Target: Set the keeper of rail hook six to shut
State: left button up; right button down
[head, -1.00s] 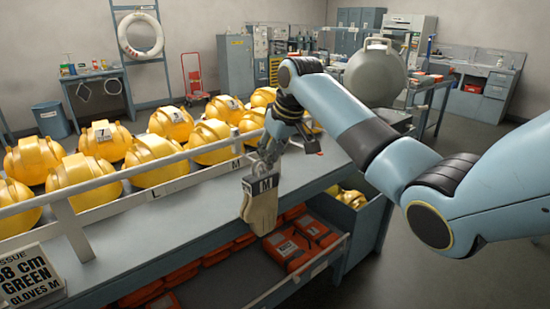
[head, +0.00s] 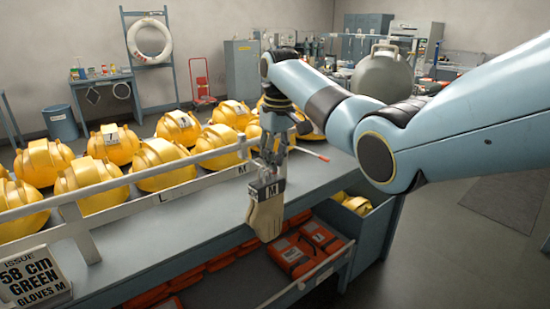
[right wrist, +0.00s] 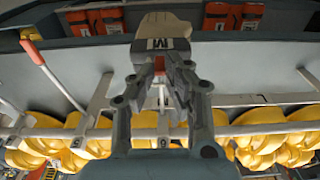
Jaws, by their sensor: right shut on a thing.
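My right gripper (head: 266,170) points down in front of the rail (head: 215,177) and is shut on the cuff of a tan glove bundle (head: 266,216) labelled M. The glove hangs beyond the bench's front edge; it also shows in the right wrist view (right wrist: 165,30). A rod with a red tip (head: 315,154) sticks out to the right of the gripper; it shows at left in the right wrist view (right wrist: 33,52). Other pale arms (right wrist: 94,107) stick out from the rail there. I cannot read a number six on any hook. My left gripper is not in view.
Several yellow helmets (head: 95,178) stand on the bench behind the rail. A sign (head: 37,277) reads 58 cm, green, gloves M. Orange packs (head: 295,257) lie on the shelf below. Floor to the right is open.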

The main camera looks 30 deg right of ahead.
jog(key=shift+f, duration=0.1)
jog(key=c, duration=1.4)
grip_release()
jog(key=shift+o, duration=0.2)
notch_tip(320, 180, up, 8)
jog(key=shift+s+f, duration=0.25)
jog(key=shift+s, duration=0.05)
